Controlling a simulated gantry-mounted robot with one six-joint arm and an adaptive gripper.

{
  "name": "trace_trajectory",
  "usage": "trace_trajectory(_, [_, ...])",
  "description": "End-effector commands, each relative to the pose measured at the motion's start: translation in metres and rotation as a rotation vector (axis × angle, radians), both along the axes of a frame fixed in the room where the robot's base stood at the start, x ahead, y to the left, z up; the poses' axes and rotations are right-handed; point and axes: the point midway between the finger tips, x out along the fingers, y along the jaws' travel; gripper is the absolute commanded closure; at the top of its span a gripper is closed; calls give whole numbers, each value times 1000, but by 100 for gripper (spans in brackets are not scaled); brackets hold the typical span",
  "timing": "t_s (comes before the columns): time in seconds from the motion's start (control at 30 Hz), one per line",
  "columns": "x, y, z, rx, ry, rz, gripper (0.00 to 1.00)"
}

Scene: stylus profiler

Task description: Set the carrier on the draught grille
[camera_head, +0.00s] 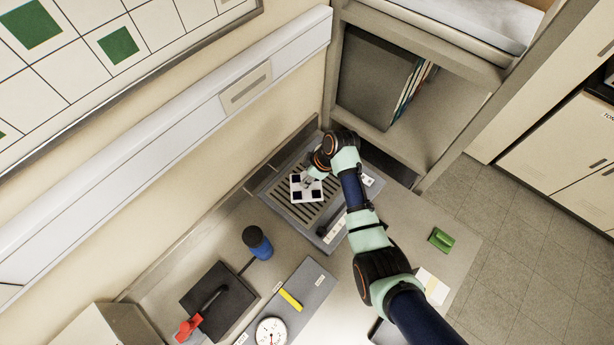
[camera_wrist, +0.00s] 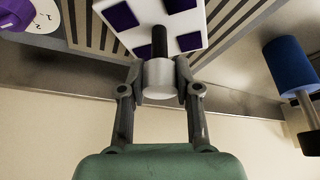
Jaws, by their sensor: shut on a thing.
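The carrier (camera_head: 307,194) is a white square plate with dark purple square patches and a central dark post topped by a pale knob. It shows at the top of the wrist view (camera_wrist: 207,18). My gripper (camera_wrist: 158,78) is shut on the carrier's knob; in the head view my gripper (camera_head: 309,180) is over the plate and partly hides it. The draught grille (camera_head: 331,212), a slatted panel in a grey frame, lies beneath the carrier. The carrier looks about level; I cannot tell whether it touches the slats.
A blue cylinder (camera_head: 260,246) stands in front of the grille. A dark block with a red-handled tool (camera_head: 188,328), a yellow bar (camera_head: 290,299), a round dial (camera_head: 271,332) and a green block (camera_head: 441,240) lie on the bench. A shelf cabinet (camera_head: 375,75) rises behind.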

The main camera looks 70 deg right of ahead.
Motion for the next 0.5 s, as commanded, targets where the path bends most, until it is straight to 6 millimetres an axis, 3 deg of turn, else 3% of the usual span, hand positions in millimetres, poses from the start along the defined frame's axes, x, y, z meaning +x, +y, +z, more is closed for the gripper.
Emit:
trace_trajectory(0.37, [0, -1, -5, -2, -1, 0, 100])
trace_trajectory(0.4, [0, 0, -4, -2, -1, 0, 61])
trace_trajectory(0.5, [0, 0, -4, -2, -1, 0, 45])
